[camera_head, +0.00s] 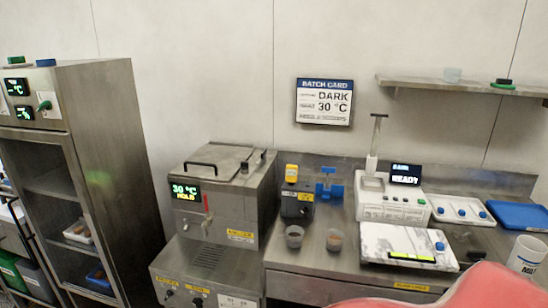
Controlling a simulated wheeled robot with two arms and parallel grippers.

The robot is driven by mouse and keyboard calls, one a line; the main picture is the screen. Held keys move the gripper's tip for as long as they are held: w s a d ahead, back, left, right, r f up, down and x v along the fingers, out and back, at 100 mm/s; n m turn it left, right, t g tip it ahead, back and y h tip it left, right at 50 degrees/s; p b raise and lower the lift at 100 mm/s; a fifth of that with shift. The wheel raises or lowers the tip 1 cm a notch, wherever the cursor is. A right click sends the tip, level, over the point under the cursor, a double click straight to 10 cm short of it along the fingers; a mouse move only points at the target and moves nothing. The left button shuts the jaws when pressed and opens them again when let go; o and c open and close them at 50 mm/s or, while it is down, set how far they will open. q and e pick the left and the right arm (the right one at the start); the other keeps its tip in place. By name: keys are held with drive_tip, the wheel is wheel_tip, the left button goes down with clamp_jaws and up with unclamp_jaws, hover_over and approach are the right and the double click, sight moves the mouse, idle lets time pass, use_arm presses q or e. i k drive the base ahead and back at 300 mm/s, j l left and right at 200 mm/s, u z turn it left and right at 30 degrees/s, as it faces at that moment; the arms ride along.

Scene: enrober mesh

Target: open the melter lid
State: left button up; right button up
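The melter (233,208) is a steel box left of centre, with a lit display (186,192) reading 30 °C HOLD. Its steel lid (222,158) lies flat and closed on top. A dark bar handle (199,167) stands at the lid's front left. A dark knob (244,167) sits at the lid's right side. Neither of my grippers shows in the head view.
A steel cabinet (110,150) stands left of the melter. Right of it, the counter (310,262) holds small cups, a blue stand (329,185), a white machine (395,205) reading READY and a marble slab (395,243). A red curved shape (490,288) covers the bottom right.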

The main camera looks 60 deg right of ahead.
sight(211, 162)
drive_tip(key=z, duration=1.4)
